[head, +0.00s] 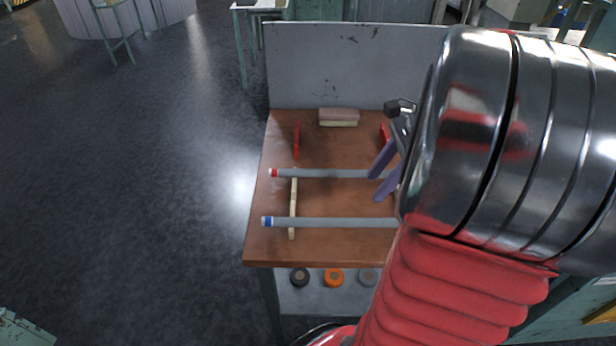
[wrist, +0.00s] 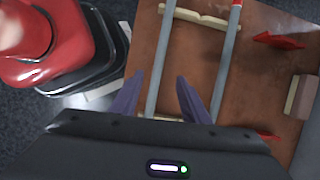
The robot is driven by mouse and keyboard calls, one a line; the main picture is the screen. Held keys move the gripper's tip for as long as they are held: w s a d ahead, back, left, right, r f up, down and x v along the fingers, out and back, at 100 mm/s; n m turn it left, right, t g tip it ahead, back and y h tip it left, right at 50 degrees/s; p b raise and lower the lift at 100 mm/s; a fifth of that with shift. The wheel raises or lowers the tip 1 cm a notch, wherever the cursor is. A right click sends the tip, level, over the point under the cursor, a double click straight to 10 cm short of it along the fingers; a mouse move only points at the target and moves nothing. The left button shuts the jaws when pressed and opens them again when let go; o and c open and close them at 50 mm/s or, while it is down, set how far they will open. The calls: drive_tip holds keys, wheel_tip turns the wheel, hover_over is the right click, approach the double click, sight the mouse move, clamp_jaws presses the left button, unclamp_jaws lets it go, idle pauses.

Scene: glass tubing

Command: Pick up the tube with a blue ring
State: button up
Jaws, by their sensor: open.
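The tube with a blue ring (head: 330,222) lies across the front of the brown table, its blue-banded end at the left. Its right part is hidden behind my arm in the head view. A second grey tube with a red ring (head: 325,173) lies parallel behind it. My gripper (head: 374,188) is open, its purple fingers pointing down. In the wrist view my gripper (wrist: 160,75) has one finger on each side of the left tube (wrist: 163,50), the blue-ringed one, whose ring is out of frame. The fingers seem above it; contact cannot be told. The red ring (wrist: 236,4) shows at the top.
A pale wooden support (head: 292,206) lies under the tubes' left ends; another (wrist: 160,117) shows near my fingers. Red pieces (head: 297,141) and a brush-like block (head: 338,117) stand behind. A grey panel (head: 350,65) closes the back. Discs (head: 334,277) sit below the front edge.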

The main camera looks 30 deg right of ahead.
drive_tip(key=shift+s+d+f+m, duration=0.1)
drive_tip(key=shift+s+d+m, duration=0.1)
drive_tip(key=shift+d+m, duration=0.25)
drive_tip(key=shift+f, duration=0.15)
hover_over(353, 219)
drive_tip(key=s+d, duration=0.1)
drive_tip(key=d, duration=0.1)
wheel_tip(353, 219, down, 8)
drive_tip(key=shift+s+a+r, duration=0.1)
drive_tip(key=shift+s+r, duration=0.05)
drive_tip(key=shift+x, duration=2.6)
drive_tip(key=shift+s, duration=0.1)
drive_tip(key=shift+c, duration=0.5)
